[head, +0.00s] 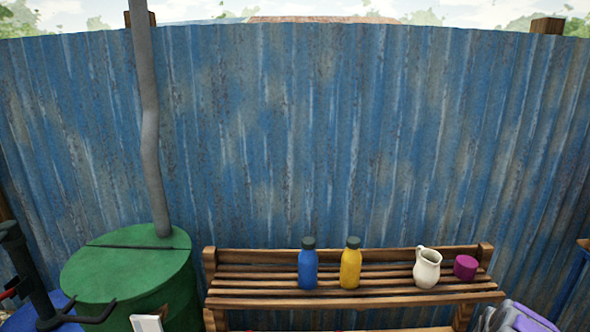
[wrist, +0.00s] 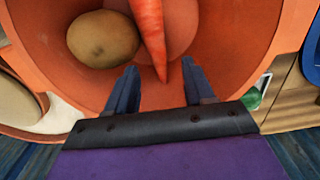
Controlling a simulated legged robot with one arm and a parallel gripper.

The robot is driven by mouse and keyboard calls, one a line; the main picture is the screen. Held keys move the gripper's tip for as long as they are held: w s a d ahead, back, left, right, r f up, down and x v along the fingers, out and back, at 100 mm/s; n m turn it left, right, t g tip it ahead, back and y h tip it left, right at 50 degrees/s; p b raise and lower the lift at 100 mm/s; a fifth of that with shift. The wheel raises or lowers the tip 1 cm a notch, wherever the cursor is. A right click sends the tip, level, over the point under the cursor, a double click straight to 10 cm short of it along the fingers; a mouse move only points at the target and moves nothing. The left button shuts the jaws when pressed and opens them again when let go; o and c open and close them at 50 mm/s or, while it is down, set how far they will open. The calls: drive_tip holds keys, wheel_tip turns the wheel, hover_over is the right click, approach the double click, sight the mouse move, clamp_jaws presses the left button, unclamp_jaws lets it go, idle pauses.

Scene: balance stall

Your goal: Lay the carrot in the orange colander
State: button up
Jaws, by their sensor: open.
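The orange colander (wrist: 235,75) fills most of the wrist view, seen into its bowl. The carrot (wrist: 151,28) shows within the bowl, its thick end cut off by the top edge of the picture and its tip pointing toward me. My gripper (wrist: 160,80) is open, with one dark finger on each side of the carrot's tip. The fingers do not touch the carrot. A tan potato (wrist: 102,38) is in the bowl left of the carrot. A reddish round thing (wrist: 182,30) lies partly hidden behind the carrot. Colander, carrot and gripper cannot be made out in the head view.
In the head view a slatted wooden bench (head: 250,300) holds a blue bottle (head: 308,268), a yellow bottle (head: 350,267), a cream jug (head: 427,268) and a purple cup (head: 465,267). A green barrel (head: 130,270) stands left, before a blue corrugated fence (head: 300,130).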

wheel_tip(320, 180, up, 17)
drive_tip(key=p, duration=0.2)
drive_tip(key=a+r+b, duration=0.1)
drive_tip(key=a+r, duration=0.6)
drive_tip(key=a, duration=0.5)
drive_tip(key=s+a+r+n, duration=0.1)
drive_tip(key=s+a+r, duration=0.25)
drive_tip(key=a, duration=0.25)
drive_tip(key=s+a+r, duration=0.3)
drive_tip(key=s+a, duration=0.1)
drive_tip(key=a, duration=0.2)
drive_tip(key=s+a, duration=0.3)
drive_tip(key=s, duration=0.5)
drive_tip(key=s+a+g+b, duration=0.1)
drive_tip(key=s+a, duration=0.3)
drive_tip(key=s, duration=0.5)
drive_tip(key=s+a+m+b, duration=0.1)
drive_tip(key=s+a, duration=0.2)
drive_tip(key=s, duration=0.6)
drive_tip(key=shift+a+r+g, duration=0.25)
drive_tip(key=shift+g, duration=0.15)
drive_tip(key=shift+w, duration=0.1)
